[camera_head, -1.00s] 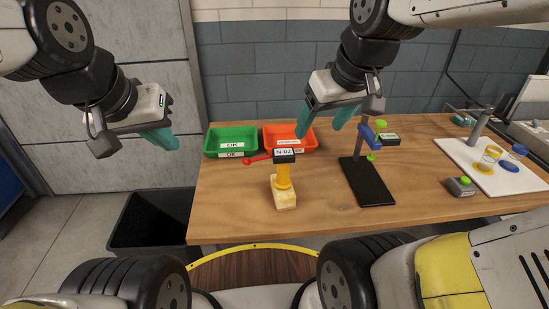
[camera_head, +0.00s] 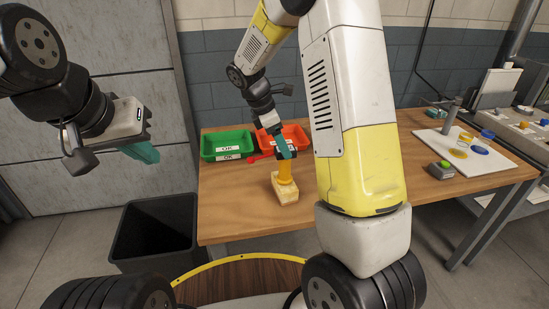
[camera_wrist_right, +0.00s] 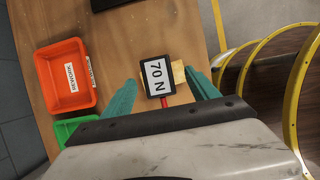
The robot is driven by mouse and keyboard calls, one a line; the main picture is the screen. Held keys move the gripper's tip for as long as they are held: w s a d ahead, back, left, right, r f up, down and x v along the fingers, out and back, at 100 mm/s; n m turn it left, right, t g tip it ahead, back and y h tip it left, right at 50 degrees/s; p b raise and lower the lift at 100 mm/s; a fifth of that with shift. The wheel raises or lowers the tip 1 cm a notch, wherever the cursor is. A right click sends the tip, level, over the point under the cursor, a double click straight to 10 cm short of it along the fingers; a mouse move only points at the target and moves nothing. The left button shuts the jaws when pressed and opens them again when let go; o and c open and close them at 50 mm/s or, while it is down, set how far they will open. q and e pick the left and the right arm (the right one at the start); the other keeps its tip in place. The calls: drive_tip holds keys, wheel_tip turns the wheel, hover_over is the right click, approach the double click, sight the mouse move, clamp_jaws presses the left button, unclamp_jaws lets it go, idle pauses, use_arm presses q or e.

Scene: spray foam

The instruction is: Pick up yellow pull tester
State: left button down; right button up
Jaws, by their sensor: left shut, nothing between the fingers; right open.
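The yellow pull tester (camera_head: 286,170) stands upright on a pale yellow block (camera_head: 285,190) on the table, below the bins. In the right wrist view its black head (camera_wrist_right: 157,77) with a "70 N" label lies between the two teal fingers of my right gripper (camera_wrist_right: 161,92), which is open with gaps on both sides. In the head view my right gripper (camera_head: 283,148) is at the tester's top and partly covers it. My left gripper (camera_head: 142,150) is shut and empty, left of the table above the floor bin.
A green bin (camera_head: 228,145) and an orange bin (camera_head: 291,134) stand behind the tester, with a red tool (camera_head: 258,157) in front of them. A dark waste bin (camera_head: 155,235) stands left of the wooden table (camera_head: 235,222). My right arm hides the table's middle. A white board (camera_head: 455,148) lies right.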

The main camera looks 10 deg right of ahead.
sight(285, 165)
drive_tip(key=x, duration=0.7)
drive_tip(key=shift+w+a+f, duration=0.15)
drive_tip(key=shift+f, duration=0.1)
drive_tip(key=shift+c, duration=0.4)
drive_tip(key=shift+r, duration=0.1)
clamp_jaws()
